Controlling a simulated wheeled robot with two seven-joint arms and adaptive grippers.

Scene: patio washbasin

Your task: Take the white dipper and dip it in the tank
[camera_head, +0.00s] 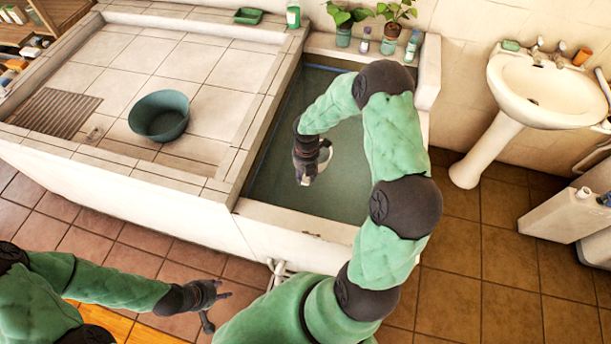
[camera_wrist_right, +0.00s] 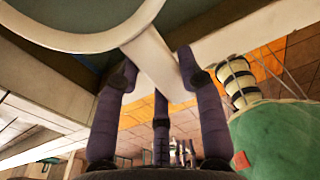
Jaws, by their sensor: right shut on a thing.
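The white dipper (camera_head: 325,154) is mostly hidden behind my right gripper in the head view. The right wrist view shows its round white rim (camera_wrist_right: 85,42) and its flat handle (camera_wrist_right: 155,62) between the fingers. My right gripper (camera_head: 306,174) is shut on the handle and hangs over the tank; its fingers also show in the right wrist view (camera_wrist_right: 160,85). The tank (camera_head: 262,180) holds dark greenish water (camera_head: 342,185). I cannot tell whether the dipper touches the water. My left gripper (camera_head: 218,306) is open and empty, low in front of the tiled platform.
A teal basin (camera_head: 160,115) and a slatted drain mat (camera_head: 55,112) lie on the tiled platform left of the tank. Potted plants (camera_head: 343,36) and bottles line the tank's back ledge. A white pedestal sink (camera_head: 545,95) stands at the right.

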